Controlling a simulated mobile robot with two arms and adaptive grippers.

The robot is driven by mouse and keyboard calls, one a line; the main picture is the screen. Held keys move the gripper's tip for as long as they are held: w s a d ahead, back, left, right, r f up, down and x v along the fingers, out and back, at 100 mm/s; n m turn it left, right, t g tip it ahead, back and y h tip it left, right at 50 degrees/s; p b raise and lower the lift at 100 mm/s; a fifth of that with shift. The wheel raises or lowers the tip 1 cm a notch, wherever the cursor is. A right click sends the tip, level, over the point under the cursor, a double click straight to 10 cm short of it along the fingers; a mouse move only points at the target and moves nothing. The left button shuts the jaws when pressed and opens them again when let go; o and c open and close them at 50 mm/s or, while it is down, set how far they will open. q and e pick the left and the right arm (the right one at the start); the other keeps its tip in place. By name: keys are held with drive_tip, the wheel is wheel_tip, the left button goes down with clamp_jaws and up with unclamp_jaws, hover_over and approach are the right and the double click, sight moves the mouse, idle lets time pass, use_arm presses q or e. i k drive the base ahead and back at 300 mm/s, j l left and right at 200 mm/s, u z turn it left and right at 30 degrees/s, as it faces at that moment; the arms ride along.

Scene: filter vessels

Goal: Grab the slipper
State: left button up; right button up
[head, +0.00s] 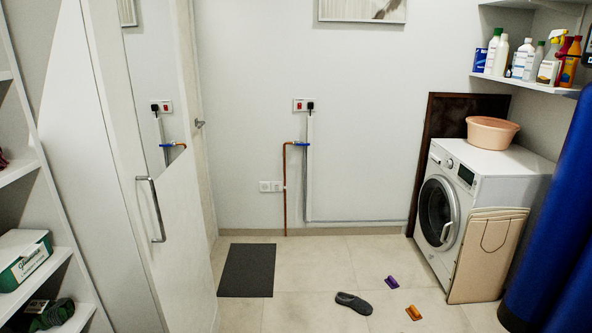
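A dark grey slipper (354,303) lies on the tiled floor, low in the middle of the head view. It lies apart from the things around it, with its long side running from upper left to lower right. Neither of my grippers shows in the head view.
A purple object (391,282) and an orange object (413,312) lie right of the slipper. A dark mat (247,270) lies to the left. A washing machine (470,210) with a pink basin (492,132) stands at the right, a mirrored door (160,210) at the left.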

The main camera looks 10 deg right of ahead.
sight(360, 305)
drive_tip(key=i+z, duration=0.15)
drive_tip(key=i, duration=0.35)
drive_tip(key=i+z, duration=0.15)
drive_tip(key=i, duration=0.3)
drive_tip(key=i+j+z, duration=0.15)
drive_tip(key=i, duration=0.3)
drive_tip(key=i+j+z, duration=0.15)
drive_tip(key=i, duration=0.35)
